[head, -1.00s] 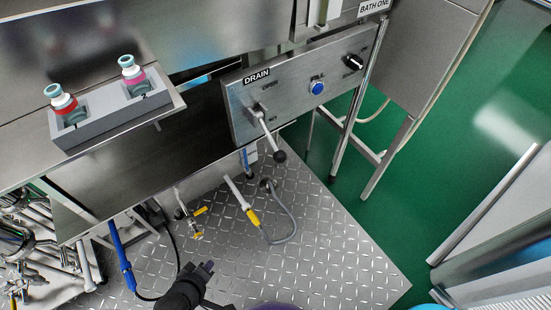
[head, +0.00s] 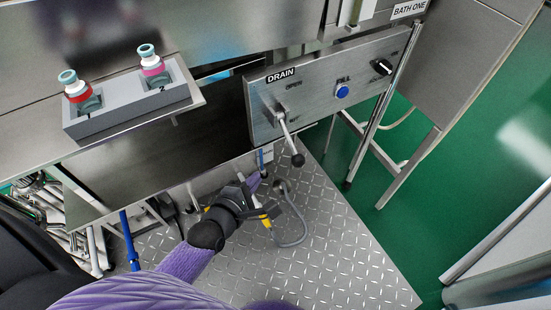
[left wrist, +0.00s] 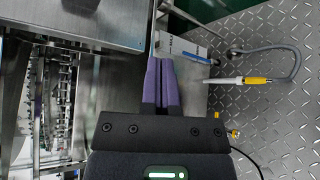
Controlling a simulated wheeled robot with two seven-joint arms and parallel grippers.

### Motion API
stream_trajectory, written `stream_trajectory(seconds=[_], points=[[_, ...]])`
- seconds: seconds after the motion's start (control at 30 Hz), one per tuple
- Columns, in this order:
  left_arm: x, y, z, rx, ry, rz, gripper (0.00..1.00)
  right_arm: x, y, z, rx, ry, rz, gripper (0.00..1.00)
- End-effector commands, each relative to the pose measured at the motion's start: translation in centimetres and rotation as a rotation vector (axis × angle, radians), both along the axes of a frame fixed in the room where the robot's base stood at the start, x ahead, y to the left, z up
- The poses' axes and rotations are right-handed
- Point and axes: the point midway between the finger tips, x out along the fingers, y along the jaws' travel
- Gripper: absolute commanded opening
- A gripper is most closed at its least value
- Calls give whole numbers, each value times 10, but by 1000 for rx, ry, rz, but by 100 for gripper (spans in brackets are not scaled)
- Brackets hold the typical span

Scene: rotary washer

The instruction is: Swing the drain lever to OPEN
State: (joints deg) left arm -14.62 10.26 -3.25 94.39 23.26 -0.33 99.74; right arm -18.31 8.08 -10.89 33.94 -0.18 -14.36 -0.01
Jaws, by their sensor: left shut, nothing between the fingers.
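The drain lever (head: 288,138) is a metal rod with a dark ball knob, on the grey control panel (head: 262,122) below the DRAIN label (head: 282,75). It slants down and right, away from the OPEN mark (head: 294,84). A second mark near the panel's lower edge is too small to read. My left gripper (head: 254,181) is shut and empty, below and left of the knob and apart from it. Its purple fingers lie together in the left wrist view (left wrist: 160,68), where I cannot make out the lever. My right gripper is not in view.
A FILL button (head: 342,91) and a black knob (head: 382,67) are on the panel's right. A grey block with two bottles (head: 130,105) sits on the steel ledge left. A grey hose (head: 300,225) lies below the lever. The tread-plate floor (head: 345,245) is open at right.

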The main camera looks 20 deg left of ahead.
Motion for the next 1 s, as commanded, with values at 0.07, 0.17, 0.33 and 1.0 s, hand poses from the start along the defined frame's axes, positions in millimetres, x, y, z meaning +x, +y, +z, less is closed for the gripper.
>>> stream_trajectory(seconds=[0.07,0.17,0.33,1.0], points=[[12,-1,-7,0,-2,1,0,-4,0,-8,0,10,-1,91],[33,-2,-16,0,-2,1,0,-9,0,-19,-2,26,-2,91],[69,-5,-28,1,0,0,0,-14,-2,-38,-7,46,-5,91],[78,-40,-10,2,1,-1,0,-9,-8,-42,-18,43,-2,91]])
